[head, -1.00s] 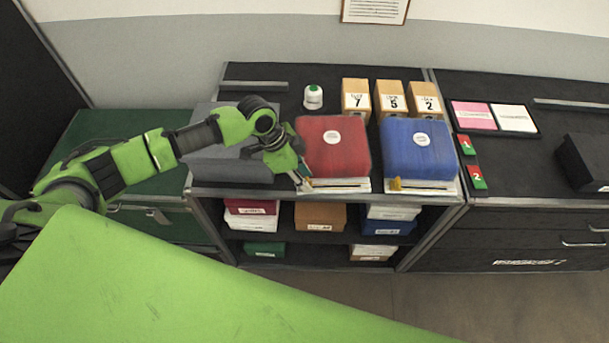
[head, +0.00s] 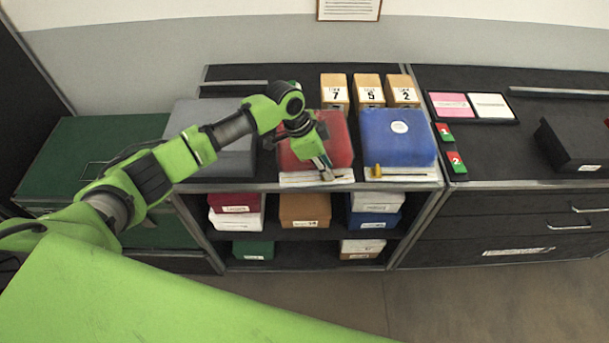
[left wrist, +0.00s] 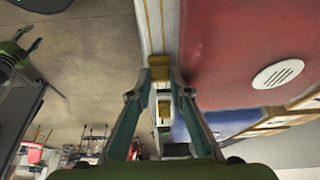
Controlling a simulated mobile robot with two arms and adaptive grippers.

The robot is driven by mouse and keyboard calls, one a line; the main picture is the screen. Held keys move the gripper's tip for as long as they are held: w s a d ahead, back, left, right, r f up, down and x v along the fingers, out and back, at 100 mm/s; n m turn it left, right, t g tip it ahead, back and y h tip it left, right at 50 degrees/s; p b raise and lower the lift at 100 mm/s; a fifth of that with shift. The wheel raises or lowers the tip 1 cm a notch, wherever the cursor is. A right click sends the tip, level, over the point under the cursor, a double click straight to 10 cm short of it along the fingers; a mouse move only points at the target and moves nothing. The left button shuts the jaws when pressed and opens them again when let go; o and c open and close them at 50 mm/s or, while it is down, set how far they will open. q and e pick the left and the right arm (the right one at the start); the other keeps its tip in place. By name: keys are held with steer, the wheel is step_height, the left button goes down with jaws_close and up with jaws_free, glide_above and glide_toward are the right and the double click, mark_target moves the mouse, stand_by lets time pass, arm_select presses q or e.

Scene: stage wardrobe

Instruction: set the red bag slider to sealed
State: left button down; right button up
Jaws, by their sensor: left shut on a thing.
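The red bag (head: 338,128) lies on the dark counter, with a pale strip (head: 292,180) along its front edge. My left gripper (head: 326,173) is at that strip, right of its middle; the arm hides part of the bag. In the left wrist view the gripper (left wrist: 160,80) is shut on the yellow slider (left wrist: 159,62), which sits on the pale strip (left wrist: 150,25) beside the red bag (left wrist: 245,45). The fingers partly hide the slider, and in the head view it is not clear.
A blue bag (head: 398,140) with its own yellow slider (head: 377,171) lies close on the right. A grey box (head: 212,135) stands on the left. Numbered wooden blocks (head: 369,92) stand behind. Shelves below hold several boxes (head: 305,208).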

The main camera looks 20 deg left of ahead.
mark_target(348, 174)
arm_select(q)
steer(key=w+d, duration=0.1)
steer(key=d, duration=0.1)
steer(key=w+d, duration=0.1)
steer(key=shift+w+d+b, duration=0.1)
steer(key=shift+d+b, duration=0.25)
steer(key=shift+b, duration=0.05)
steer(key=shift+d, duration=0.15)
steer(key=c, duration=2.2)
jaws_free()
steer(key=shift+o, duration=0.3)
arm_select(e)
steer(key=shift+w+a+f, duration=0.4)
steer(key=shift+w+a, duration=0.35)
steer(key=shift+a, duration=0.1)
arm_select(q)
steer(key=v, duration=1.2)
arm_select(e)
steer(key=shift+w, duration=0.15)
